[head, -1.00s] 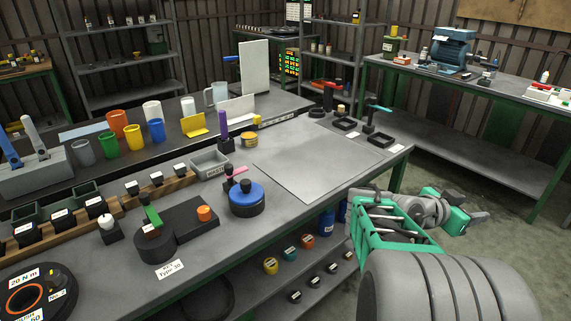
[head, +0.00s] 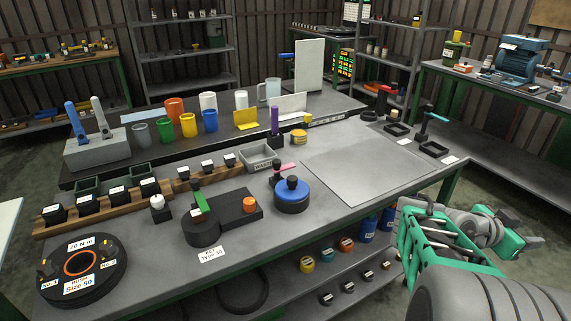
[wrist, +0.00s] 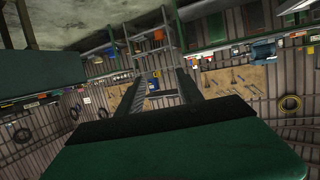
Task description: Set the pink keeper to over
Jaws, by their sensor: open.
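The pink keeper (head: 287,167) is a small pink bar on a dark post, beside the round blue-topped unit (head: 292,193) on the bench. It sticks out to the right of the post, just behind the blue top, and appears apart from it. The exact seat of the keeper is too small to tell. My gripper (head: 532,243) is off the bench's right side, low and far from the keeper, with its fingers pointing right. In the wrist view my gripper (wrist: 160,90) has its two dark fingers spread, with nothing held between them.
A grey plate (head: 365,165) lies bare at the bench's right. A dark block with a green lever (head: 201,203) and an orange knob (head: 250,204) stands left of the blue unit. A purple-handled piece (head: 274,120) stands behind it. A round torque fixture (head: 82,270) is front left.

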